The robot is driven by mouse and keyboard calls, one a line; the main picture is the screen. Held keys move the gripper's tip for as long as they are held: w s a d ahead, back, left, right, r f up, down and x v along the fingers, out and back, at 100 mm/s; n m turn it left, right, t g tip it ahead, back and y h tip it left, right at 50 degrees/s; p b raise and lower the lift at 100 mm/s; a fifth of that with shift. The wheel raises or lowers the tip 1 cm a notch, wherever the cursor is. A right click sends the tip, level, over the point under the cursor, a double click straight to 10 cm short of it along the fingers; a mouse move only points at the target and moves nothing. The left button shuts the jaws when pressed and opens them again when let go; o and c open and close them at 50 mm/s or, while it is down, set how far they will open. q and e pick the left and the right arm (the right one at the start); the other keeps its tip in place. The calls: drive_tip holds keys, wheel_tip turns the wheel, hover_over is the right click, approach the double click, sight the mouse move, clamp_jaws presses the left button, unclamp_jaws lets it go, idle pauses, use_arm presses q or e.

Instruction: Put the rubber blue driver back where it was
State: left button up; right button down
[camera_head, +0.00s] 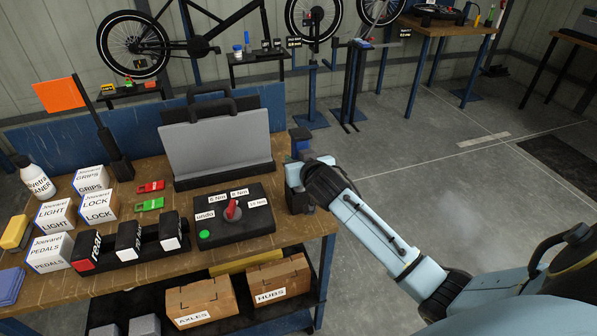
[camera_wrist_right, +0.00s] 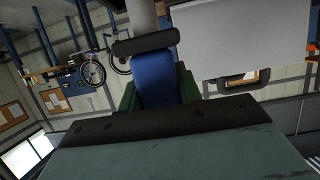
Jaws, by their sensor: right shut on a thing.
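My right gripper (camera_head: 298,178) is at the right edge of the workbench, beside the black dial box. In the right wrist view its dark green fingers (camera_wrist_right: 157,92) are shut on the blue driver (camera_wrist_right: 152,75). The driver's blue grip shows between the fingers, with a black cylindrical part across its far end. In the head view the driver is mostly hidden by my gripper, and I cannot make out its tip. My left gripper is not in view.
The workbench (camera_head: 150,170) holds a grey tool case (camera_head: 215,140) with its lid up, a dial box (camera_head: 232,215) with a red knob, black blocks, white boxes and a flag. A shelf below holds cartons (camera_head: 200,300). Open floor (camera_head: 440,160) lies to the right.

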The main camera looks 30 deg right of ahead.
drive_tip(key=shift+f, duration=1.55)
drive_tip(key=shift+f+b, duration=0.15)
drive_tip(key=shift+b, duration=0.15)
drive_tip(key=c, duration=1)
unclamp_jaws()
drive_tip(key=shift+f, duration=0.1)
drive_tip(key=shift+o, duration=0.2)
drive_tip(key=shift+s+a+r, duration=0.1)
drive_tip(key=shift+s+r, duration=0.05)
drive_tip(key=shift+r, duration=0.1)
drive_tip(key=v, duration=1.1)
drive_tip(key=shift+s+p, duration=0.4)
drive_tip(key=shift+p, duration=0.05)
